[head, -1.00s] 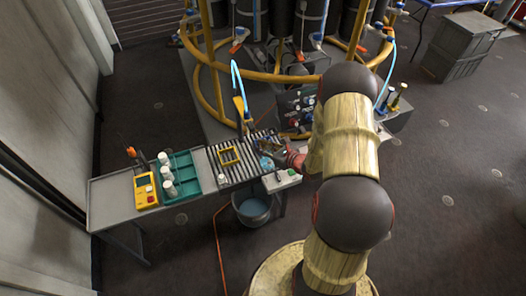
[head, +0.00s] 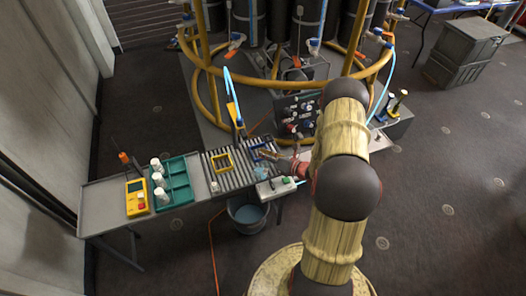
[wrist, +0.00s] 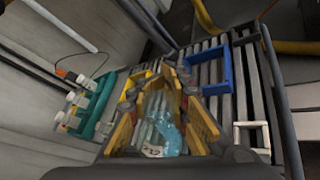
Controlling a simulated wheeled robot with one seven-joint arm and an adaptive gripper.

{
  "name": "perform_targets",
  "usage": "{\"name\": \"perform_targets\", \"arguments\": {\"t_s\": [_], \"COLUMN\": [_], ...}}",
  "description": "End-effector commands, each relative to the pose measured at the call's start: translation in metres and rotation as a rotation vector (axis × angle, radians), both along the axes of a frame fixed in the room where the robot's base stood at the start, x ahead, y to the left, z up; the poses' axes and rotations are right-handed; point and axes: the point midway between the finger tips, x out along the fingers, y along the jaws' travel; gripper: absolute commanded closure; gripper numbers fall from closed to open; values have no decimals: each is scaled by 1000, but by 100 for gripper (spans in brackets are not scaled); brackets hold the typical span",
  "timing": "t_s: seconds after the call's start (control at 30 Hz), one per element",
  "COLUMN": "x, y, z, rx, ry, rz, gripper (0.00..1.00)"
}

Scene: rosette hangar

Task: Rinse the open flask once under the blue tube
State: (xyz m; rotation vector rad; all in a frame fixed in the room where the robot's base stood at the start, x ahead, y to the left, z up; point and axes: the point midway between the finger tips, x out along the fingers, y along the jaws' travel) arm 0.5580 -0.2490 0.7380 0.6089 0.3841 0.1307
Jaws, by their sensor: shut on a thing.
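In the head view, the gripper (head: 280,163) and the small, pale blue flask (head: 261,172) are over the right part of the slatted rack. I cannot tell whether the flask touches the slats, and its mouth is not clear. The blue tube (head: 227,82) arches up behind the rack, with a yellow piece (head: 233,112) below it. The tube is to the left of and behind the flask, apart from it.
A yellow frame (head: 220,162) and a blue frame (head: 262,149) stand on the slats. A teal tray (head: 179,190) with white-capped bottles and a yellow meter (head: 137,196) are to the left.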

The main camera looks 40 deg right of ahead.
Motion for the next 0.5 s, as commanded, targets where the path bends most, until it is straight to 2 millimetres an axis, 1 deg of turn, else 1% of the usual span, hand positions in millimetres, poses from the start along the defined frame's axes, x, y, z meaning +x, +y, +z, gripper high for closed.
{"name": "perform_targets", "arguments": {"t_s": [0.03,0.07,0.2,0.5], "x": [0,0,0,0], "y": [-1,0,6,21], "z": [-10,-13,-10,-14], "rx": [50,82,272,703], "ry": [-1,0,1,5], "rz": [-1,0,0,2], "gripper": [100,100,100,100]}}
